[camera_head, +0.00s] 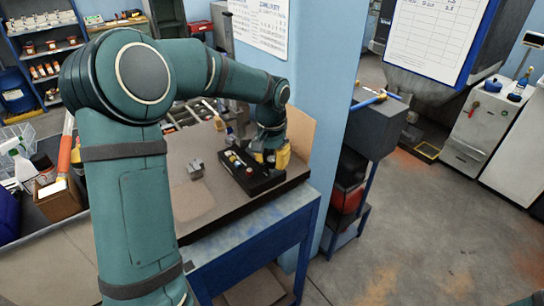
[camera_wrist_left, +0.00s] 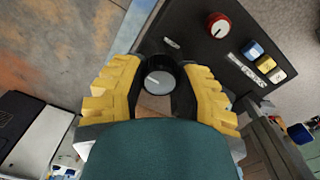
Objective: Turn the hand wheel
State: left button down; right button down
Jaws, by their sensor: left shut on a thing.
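The hand wheel (camera_wrist_left: 159,80) is a round knob with a grey face, a white mark and a black rim, on a black control panel (camera_wrist_left: 197,48). In the left wrist view, my left gripper (camera_wrist_left: 160,88) has its yellow fingers on both sides of the wheel and is shut on it. In the head view, my left gripper (camera_head: 270,158) reaches down at the right end of the panel (camera_head: 262,186) on the bench; the wheel itself is hidden there. My right gripper is not in view.
The panel also carries a red knob (camera_wrist_left: 218,26), a blue button (camera_wrist_left: 252,50) and yellowish buttons (camera_wrist_left: 265,65). A small grey block (camera_head: 195,169) sits on the bench left of the panel. A tan board (camera_head: 301,134) and a blue pillar (camera_head: 325,85) stand close behind.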

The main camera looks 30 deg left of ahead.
aim_at(271, 158)
pick_arm(q)
jog(key=shift+m, duration=0.7)
jog(key=c, duration=0.6)
grip_release()
notch_tip(271, 158, up, 12)
jog(key=shift+a+f, duration=0.1)
